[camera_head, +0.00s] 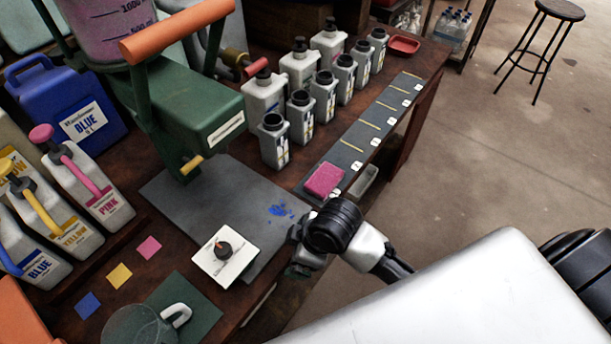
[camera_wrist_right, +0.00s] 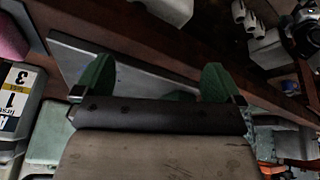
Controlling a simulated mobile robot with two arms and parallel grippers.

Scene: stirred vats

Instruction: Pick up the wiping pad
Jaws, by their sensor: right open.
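The wiping pad, a pink block (camera_head: 324,180), lies on the near end of the dark marked strip (camera_head: 352,148) along the table's right side. A pink shape at the upper left edge of the right wrist view (camera_wrist_right: 11,40) looks like the same pad, partly cut off. My right gripper (camera_head: 300,266) is at the table's front edge, nearer to me than the pad and apart from it. In the right wrist view its green fingers (camera_wrist_right: 157,82) are spread with nothing between them. My left gripper is not in view.
A grey mat (camera_head: 190,212) with a blue stain (camera_head: 280,210) lies beside the pad. Several grey-white bottles (camera_head: 273,143) stand behind the pad. A green press (camera_head: 190,120) stands at the left.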

